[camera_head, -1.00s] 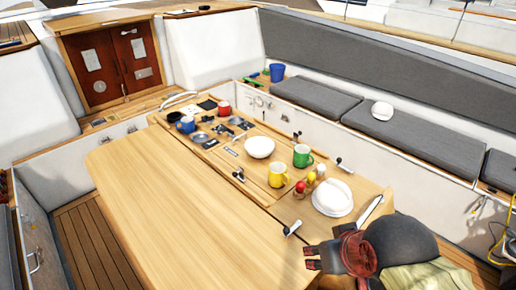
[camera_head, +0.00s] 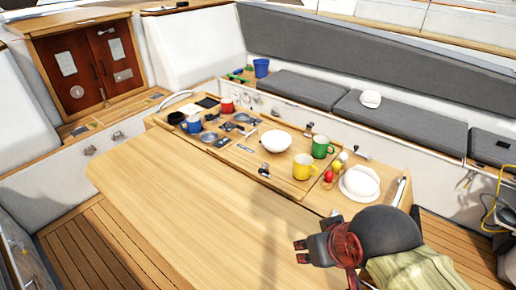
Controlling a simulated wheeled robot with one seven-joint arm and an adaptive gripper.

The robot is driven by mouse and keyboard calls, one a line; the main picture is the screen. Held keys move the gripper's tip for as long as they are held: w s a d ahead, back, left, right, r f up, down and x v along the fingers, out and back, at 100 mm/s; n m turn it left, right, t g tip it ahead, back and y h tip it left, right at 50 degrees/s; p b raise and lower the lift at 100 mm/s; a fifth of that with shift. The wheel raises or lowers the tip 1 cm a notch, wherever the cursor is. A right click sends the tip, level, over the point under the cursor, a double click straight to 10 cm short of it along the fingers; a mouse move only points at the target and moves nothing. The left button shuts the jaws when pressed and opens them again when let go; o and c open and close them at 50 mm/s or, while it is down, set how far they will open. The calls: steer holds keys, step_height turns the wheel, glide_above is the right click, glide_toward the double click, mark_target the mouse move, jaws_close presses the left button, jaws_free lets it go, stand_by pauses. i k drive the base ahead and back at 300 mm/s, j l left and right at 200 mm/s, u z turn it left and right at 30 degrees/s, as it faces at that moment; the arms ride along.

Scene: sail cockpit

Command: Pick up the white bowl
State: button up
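The white bowl (camera_head: 276,141) stands upright on the raised middle part of the wooden table (camera_head: 170,185), left of the yellow mug (camera_head: 305,166) and the green mug (camera_head: 322,147). It looks empty. My gripper (camera_head: 301,251) is at the lower right, over the near right part of the table, well apart from the bowl. Its dark fingers point left and show spaced apart, with nothing seen between them. My arm hides part of the table's right end.
A white plate stack (camera_head: 358,183) and small red and yellow items (camera_head: 331,176) sit right of the mugs. A blue mug (camera_head: 191,124), a red mug (camera_head: 227,104) and metal dishes lie left of the bowl. Grey cushioned benches (camera_head: 405,121) line the back. The near tabletop is bare.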

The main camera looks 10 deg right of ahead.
mark_target(274, 141)
steer(key=j+z, duration=0.2)
steer(key=j, duration=0.85)
steer(key=i+j+z, duration=0.25)
steer(key=j+z, duration=0.25)
steer(key=i+j+z, duration=0.1)
steer(key=j+z, duration=0.4)
steer(key=j, duration=0.15)
steer(key=j+z, duration=0.5)
steer(key=k+j+z, duration=0.1)
steer(key=j+z, duration=0.4)
steer(key=j, duration=0.25)
